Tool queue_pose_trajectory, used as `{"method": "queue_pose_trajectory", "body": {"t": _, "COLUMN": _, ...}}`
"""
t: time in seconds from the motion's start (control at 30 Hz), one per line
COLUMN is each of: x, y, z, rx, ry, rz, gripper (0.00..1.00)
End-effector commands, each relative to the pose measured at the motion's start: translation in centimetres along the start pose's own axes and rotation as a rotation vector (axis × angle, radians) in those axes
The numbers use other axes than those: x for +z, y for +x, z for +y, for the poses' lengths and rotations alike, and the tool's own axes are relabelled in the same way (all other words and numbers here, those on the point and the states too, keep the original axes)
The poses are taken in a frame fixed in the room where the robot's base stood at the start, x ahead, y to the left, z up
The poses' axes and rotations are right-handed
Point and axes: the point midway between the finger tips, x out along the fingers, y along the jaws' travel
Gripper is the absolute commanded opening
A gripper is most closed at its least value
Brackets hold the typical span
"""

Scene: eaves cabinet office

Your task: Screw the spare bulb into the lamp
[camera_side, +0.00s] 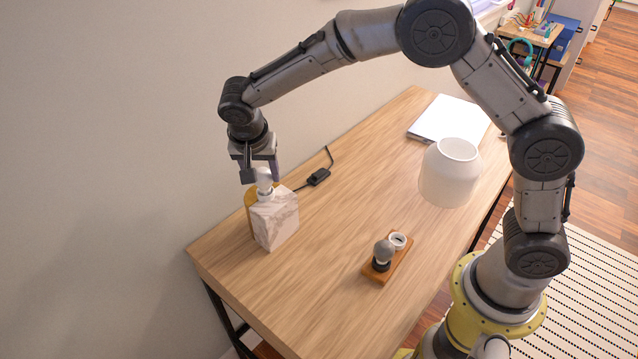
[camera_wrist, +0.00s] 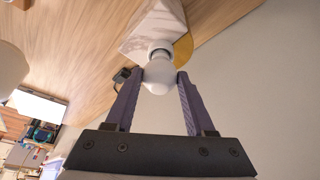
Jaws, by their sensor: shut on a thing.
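The lamp base (camera_side: 275,222) is a white marbled block at the desk's left edge near the wall, with a round brass-coloured part behind it. A white bulb (camera_wrist: 158,78) stands upright at the white socket on top of the block; it also shows in the side view (camera_side: 264,180). My gripper (camera_wrist: 154,76) points down over the lamp, its two purple fingers shut on the bulb's globe from both sides. The bulb's lower end meets the socket, so I cannot tell how deep its thread sits. A grey bulb (camera_side: 384,250) stands in a wooden holder (camera_side: 375,275).
The holder's other place, a white ring (camera_side: 398,240), looks empty. A white lampshade (camera_side: 447,180) stands on the desk at right. A cord with a black switch (camera_side: 318,177) lies behind the lamp. White papers (camera_side: 450,119) lie at the back.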

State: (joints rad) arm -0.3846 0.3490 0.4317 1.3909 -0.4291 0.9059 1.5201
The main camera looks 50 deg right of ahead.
Motion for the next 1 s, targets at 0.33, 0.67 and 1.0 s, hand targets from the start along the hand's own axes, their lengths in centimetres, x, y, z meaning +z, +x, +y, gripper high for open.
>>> {"method": "queue_pose_trajectory", "body": {"t": 0.33, "x": -0.11, "y": 0.12, "z": -0.36, "rx": 0.102, "ry": 0.276, "rz": 0.000, "gripper": 0.00}}
{"method": "queue_pose_trajectory", "body": {"t": 0.67, "x": -0.23, "y": 0.17, "z": -0.58, "rx": 0.239, "ry": 0.647, "rz": 0.000, "gripper": 0.00}}
{"method": "queue_pose_trajectory", "body": {"t": 1.0, "x": -0.24, "y": 0.18, "z": -0.60, "rx": 0.250, "ry": 0.679, "rz": -0.001, "gripper": 0.00}}
